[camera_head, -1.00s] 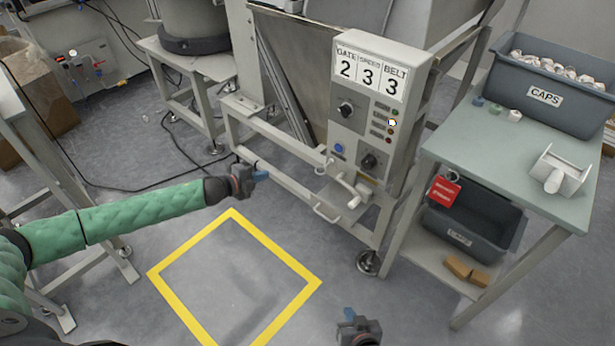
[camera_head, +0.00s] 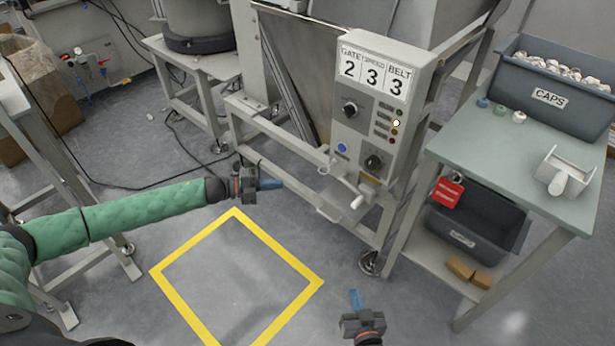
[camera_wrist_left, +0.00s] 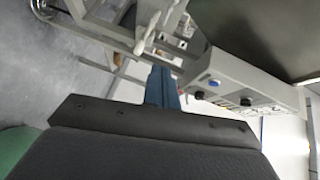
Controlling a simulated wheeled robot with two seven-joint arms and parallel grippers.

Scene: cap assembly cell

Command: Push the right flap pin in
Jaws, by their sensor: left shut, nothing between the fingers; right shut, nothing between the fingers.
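A small flap (camera_head: 333,200) sits low on the hopper frame, under the control box. My right gripper (camera_head: 354,299) is shut and empty, low in the head view, below the flap.
The control box (camera_head: 382,110) with knobs and number cards is above the flap. A green-topped table (camera_head: 470,160) with a caps bin (camera_head: 545,97) stands at the right. A frame leg (camera_head: 393,225) stands right of the flap. The yellow floor square (camera_head: 290,255) is clear.

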